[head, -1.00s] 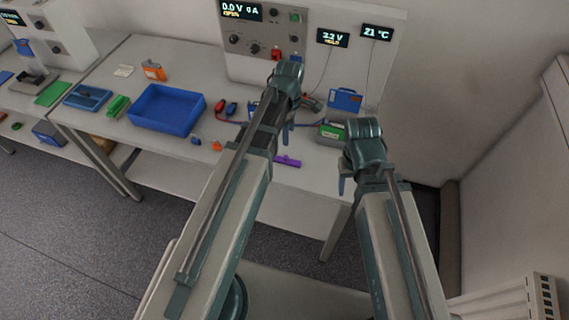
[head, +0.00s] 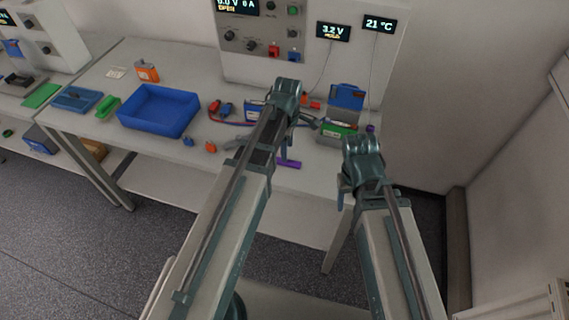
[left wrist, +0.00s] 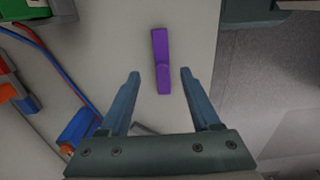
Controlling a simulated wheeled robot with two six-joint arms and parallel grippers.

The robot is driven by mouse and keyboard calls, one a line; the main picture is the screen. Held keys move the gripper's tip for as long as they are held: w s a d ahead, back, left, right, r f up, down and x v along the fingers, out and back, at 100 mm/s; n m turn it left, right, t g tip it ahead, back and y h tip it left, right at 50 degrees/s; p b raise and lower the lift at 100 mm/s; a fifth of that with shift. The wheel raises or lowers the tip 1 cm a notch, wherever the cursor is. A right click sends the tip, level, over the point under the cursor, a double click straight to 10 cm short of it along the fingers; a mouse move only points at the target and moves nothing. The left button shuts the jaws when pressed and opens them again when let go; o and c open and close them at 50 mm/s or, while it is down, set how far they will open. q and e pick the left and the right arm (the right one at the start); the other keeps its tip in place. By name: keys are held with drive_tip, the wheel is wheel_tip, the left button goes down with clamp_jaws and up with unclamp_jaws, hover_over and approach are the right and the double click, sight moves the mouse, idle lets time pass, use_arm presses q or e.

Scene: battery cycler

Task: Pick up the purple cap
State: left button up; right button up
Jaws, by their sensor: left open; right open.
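A long purple piece (head: 289,164) lies flat near the table's front edge in the head view. In the left wrist view the purple piece (left wrist: 160,50) is narrow, with a slight bend at its middle. My left gripper (head: 284,152) is open above it. The left wrist view shows the piece between the spread fingers (left wrist: 160,75) and beyond their tips, apart from both. A second, small purple thing (head: 370,128) stands at the table's right end, too small to make out. My right gripper (head: 351,192) is open and empty at the table's front right.
A blue bin (head: 158,112) stands to the left. A small blue part (head: 188,142) and an orange part (head: 211,147) lie near the front edge. A green-topped box (head: 337,131) and a blue case (head: 346,97) stand at the right. Red and blue leads lie behind my left arm.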

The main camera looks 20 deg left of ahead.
use_arm(q)
drive_tip(key=shift+s+a+f+b, duration=0.1)
drive_tip(key=shift+f+b, duration=1.25)
drive_tip(key=shift+s+a+f+b, duration=0.1)
drive_tip(key=shift+f+b, duration=1.2)
drive_tip(key=shift+f, duration=0.05)
drive_tip(key=shift+r, duration=0.15)
drive_tip(key=shift+c, duration=0.3)
clamp_jaws()
